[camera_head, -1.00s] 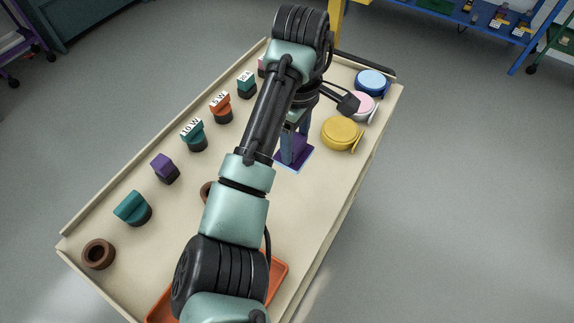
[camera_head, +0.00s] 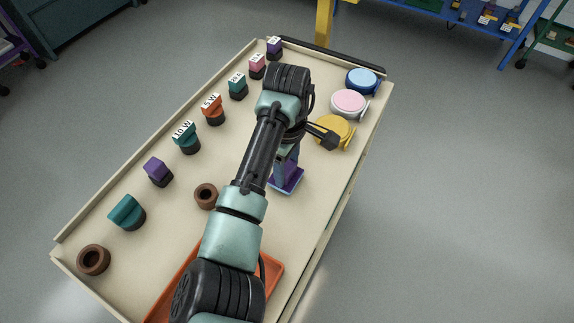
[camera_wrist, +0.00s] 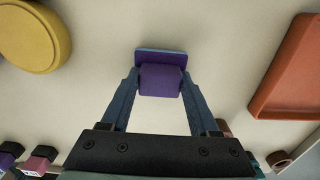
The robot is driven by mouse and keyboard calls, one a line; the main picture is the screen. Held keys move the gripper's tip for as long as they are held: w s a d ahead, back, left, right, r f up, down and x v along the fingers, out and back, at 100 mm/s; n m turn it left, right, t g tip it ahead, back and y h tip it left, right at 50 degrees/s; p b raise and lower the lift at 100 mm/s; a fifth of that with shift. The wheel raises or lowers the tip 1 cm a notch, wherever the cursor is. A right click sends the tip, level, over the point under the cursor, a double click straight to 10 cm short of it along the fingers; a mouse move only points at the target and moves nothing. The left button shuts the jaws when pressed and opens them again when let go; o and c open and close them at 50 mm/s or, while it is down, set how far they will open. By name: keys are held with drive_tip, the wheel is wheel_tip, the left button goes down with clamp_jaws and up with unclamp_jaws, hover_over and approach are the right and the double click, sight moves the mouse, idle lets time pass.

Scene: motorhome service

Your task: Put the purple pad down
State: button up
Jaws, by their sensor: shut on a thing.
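The purple pad (camera_head: 290,184) shows as a flat purple plate with a light blue edge, over the right half of the bench top. In the wrist view the purple pad (camera_wrist: 161,57) has a purple block-shaped grip on it. My gripper (camera_wrist: 160,82) is shut on this block, one blue finger on each side. In the head view my gripper (camera_head: 285,172) points down, partly hidden by my arm. I cannot tell whether the pad touches the bench top or hangs just above it.
The beige bench top (camera_head: 325,172) is bare around the pad. An orange tray (camera_head: 273,275) lies at the near end. Yellow (camera_head: 334,130), pink (camera_head: 348,102) and blue (camera_head: 362,80) round containers stand at the far right. Several coloured blocks, some labelled, line the left side. A brown ring (camera_head: 205,196) lies mid-bench.

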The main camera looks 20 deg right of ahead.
drive_tip(key=shift+f, duration=0.3)
drive_tip(key=o, duration=1.2)
drive_tip(key=shift+f, duration=0.1)
drive_tip(key=shift+f+b, duration=0.2)
drive_tip(key=shift+b, duration=0.4)
drive_tip(key=r+p, duration=0.1)
drive_tip(key=r, duration=0.7)
drive_tip(key=r+p, duration=0.1)
drive_tip(key=r, duration=0.4)
drive_tip(key=shift+w+a+r+p, duration=0.1)
drive_tip(key=shift+a+p, duration=0.15)
drive_tip(key=shift+p, duration=0.05)
